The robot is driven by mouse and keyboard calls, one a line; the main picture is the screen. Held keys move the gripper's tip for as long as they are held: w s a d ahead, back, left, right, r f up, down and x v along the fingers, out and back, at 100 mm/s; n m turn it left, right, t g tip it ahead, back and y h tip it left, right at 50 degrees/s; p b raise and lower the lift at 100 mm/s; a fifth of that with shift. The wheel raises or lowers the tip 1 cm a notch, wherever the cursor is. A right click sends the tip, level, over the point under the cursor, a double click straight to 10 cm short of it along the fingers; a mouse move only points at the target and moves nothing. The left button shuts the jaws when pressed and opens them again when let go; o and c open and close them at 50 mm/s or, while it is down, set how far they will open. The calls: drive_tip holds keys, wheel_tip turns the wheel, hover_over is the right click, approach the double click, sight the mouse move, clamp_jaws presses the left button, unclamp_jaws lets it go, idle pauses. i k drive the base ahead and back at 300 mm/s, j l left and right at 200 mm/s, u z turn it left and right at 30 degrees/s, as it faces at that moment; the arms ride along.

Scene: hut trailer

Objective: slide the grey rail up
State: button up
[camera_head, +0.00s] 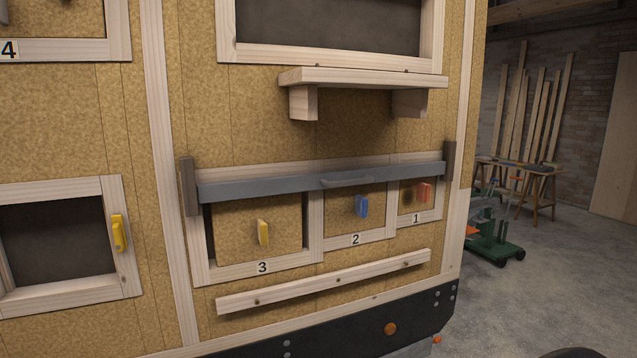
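The grey rail (270,186) is a long flat bar across the tops of three small hatches on the trailer wall. A small grey handle (347,181) sits on it right of its middle. Its ends meet two dark upright guides, the left guide (188,186) and the right guide (449,161). The rail overlaps the upper edges of these hatches. My gripper is not in view.
A wooden shelf (365,78) on brackets juts out above the rail. A wooden strip (325,281) runs below the hatches. An open-framed window (55,240) with a yellow latch is at left. A green trolley (490,240) stands on the floor at right.

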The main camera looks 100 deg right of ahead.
sight(272, 186)
drive_tip(key=k+z, duration=0.1)
drive_tip(key=z, duration=3.45)
